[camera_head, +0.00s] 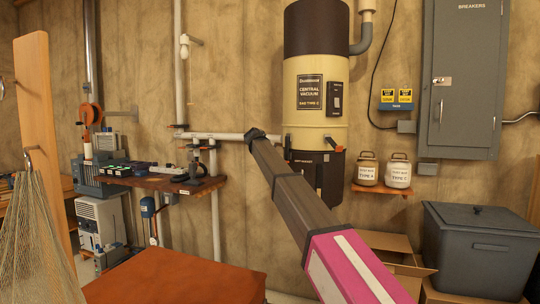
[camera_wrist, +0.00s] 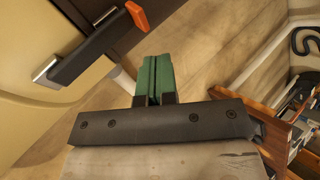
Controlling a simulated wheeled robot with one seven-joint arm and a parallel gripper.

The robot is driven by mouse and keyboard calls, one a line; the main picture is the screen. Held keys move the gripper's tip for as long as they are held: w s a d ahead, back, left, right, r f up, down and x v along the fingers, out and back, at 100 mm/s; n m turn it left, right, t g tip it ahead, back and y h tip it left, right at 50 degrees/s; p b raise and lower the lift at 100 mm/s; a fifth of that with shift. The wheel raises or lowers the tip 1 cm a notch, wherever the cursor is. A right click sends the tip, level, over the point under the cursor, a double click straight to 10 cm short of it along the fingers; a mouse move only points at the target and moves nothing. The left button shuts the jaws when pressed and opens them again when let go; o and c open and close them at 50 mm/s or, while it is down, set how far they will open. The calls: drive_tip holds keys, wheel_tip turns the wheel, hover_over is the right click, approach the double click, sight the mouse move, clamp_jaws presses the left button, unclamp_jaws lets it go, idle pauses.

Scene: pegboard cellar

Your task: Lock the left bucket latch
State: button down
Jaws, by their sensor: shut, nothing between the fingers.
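The central vacuum (camera_head: 318,100) hangs on the back wall, with a cream body and a dark bucket (camera_head: 325,185) at its bottom. My arm crosses in front of the bucket's left part. In the wrist view, a latch (camera_wrist: 92,50) shows as a black lever with a silver end and an orange tip, slanting at the upper left by the cream body. An orange-tipped latch (camera_head: 335,150) is on the bucket's right side in the head view. My gripper (camera_wrist: 157,60) has green fingers pressed together and empty, to the right of the lever and apart from it in the picture.
A white pipe (camera_head: 225,137) runs along the wall left of the vacuum. A small cluttered shelf (camera_head: 150,182) is farther left. Two jars on a shelf (camera_head: 378,191) and a grey breaker box (camera_head: 463,85) are to the right.

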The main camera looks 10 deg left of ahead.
drive_tip(key=shift+r, duration=0.2)
drive_tip(key=shift+r, duration=0.6)
drive_tip(key=shift+s, duration=0.1)
drive_tip(key=s+a+r, duration=0.2)
drive_tip(key=s+a, duration=0.5)
drive_tip(key=s, duration=0.4)
drive_tip(key=shift+s, duration=0.2)
drive_tip(key=shift+a+r, duration=0.1)
